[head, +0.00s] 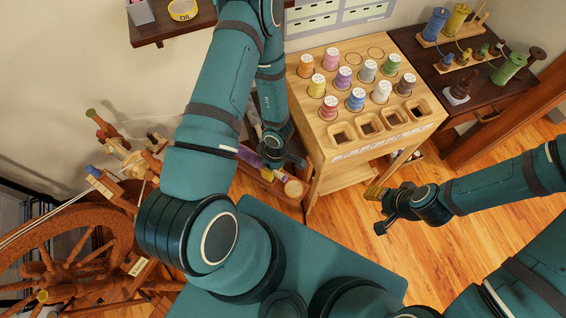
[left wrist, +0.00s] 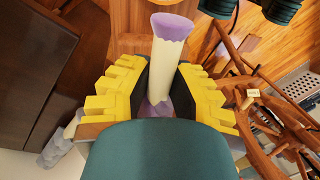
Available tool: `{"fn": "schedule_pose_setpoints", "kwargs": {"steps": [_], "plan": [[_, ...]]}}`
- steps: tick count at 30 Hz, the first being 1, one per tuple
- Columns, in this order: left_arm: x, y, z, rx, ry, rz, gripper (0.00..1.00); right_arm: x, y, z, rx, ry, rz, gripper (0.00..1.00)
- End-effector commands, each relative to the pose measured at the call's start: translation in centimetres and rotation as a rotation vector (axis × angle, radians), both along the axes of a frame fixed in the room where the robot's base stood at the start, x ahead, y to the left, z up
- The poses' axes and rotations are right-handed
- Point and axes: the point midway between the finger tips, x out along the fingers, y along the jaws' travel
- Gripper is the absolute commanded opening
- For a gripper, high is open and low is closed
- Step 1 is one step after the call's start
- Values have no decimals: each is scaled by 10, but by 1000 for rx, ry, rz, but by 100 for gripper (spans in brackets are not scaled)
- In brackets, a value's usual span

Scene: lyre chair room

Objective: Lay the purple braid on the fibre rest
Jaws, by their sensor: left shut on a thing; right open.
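In the left wrist view a pale cream roll with purple ends, which looks like the purple braid (left wrist: 168,58), stands between the yellow fingers of my left gripper (left wrist: 158,72). The gripper is shut on it. In the head view my left arm hides most of that hand; something purple (head: 248,158) shows beside it, but I cannot tell whether it is the held piece. I cannot make out which thing is the fibre rest. My right gripper (head: 378,209) is open and empty over the floor, right of centre.
A wooden spool stand (head: 315,122) with several coloured spools and square wells stands at the back. A low wooden ledge with a pale roll (head: 293,188) is left of it. A spinning wheel (head: 45,270) stands at the left. A dark table (head: 488,95) is at the right.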

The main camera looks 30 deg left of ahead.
Motion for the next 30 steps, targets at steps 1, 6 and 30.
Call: {"fn": "schedule_pose_setpoints", "kwargs": {"steps": [1, 6, 30], "plan": [[0, 0, -2, 0, 0, -1, 0, 0, 0, -1, 0, 0, 0, 47], [1, 0, -7, 0, -1, 0, 0, 0, 0, -3, 0, 0, 0, 47], [2, 0, 4, 1, 1, -1, 50, 0, 0, -3, 0, 0, 0, 47]]}}
